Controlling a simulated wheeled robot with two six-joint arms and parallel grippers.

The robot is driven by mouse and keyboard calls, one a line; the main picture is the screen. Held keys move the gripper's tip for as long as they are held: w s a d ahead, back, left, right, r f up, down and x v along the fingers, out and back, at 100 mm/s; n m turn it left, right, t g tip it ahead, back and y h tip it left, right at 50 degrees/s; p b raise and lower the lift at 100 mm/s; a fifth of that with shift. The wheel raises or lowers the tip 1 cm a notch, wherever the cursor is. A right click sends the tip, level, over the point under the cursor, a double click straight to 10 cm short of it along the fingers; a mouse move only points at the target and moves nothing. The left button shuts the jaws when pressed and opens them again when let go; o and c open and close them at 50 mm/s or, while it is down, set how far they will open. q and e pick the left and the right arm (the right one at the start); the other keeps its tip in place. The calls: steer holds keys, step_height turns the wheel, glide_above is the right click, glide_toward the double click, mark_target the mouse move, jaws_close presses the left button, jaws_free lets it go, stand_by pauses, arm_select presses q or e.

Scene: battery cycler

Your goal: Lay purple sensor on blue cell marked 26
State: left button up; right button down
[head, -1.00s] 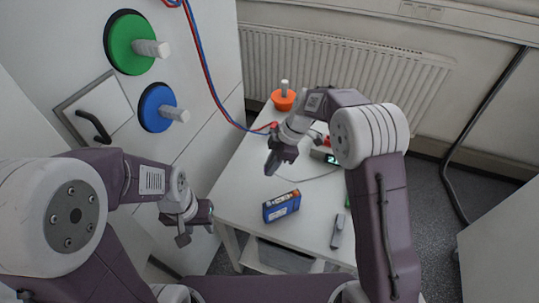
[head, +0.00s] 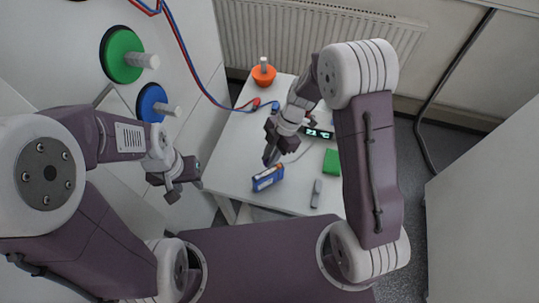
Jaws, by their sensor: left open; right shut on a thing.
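The blue cell (head: 268,180) lies on the white table, with an orange mark at one end. Its number is too small to read. My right gripper (head: 268,160) is over the table at the cell's far side, fingers pointing down and close to it; I cannot tell whether they touch. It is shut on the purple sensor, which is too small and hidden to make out. A thin grey wire runs from near the temperature display (head: 318,133) toward this gripper. My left gripper (head: 165,190) is open and empty, left of the table beside the cabinet.
A grey object (head: 316,193) and a green block (head: 331,162) lie right of the cell. Red and blue cables hang from the cabinet onto the table. A green knob (head: 122,56) and blue knob (head: 153,104) stick out.

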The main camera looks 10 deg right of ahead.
mark_target(266, 173)
steer(key=shift+f+b, duration=1.25)
steer(key=shift+f, duration=1.25)
steer(key=shift+b, duration=0.4)
steer(key=shift+b, duration=0.35)
steer(key=shift+f+b, duration=0.55)
steer(key=shift+b, duration=0.2)
steer(key=c, duration=1.3)
jaws_free()
steer(key=shift+o, duration=0.2)
steer(key=v, duration=0.9)
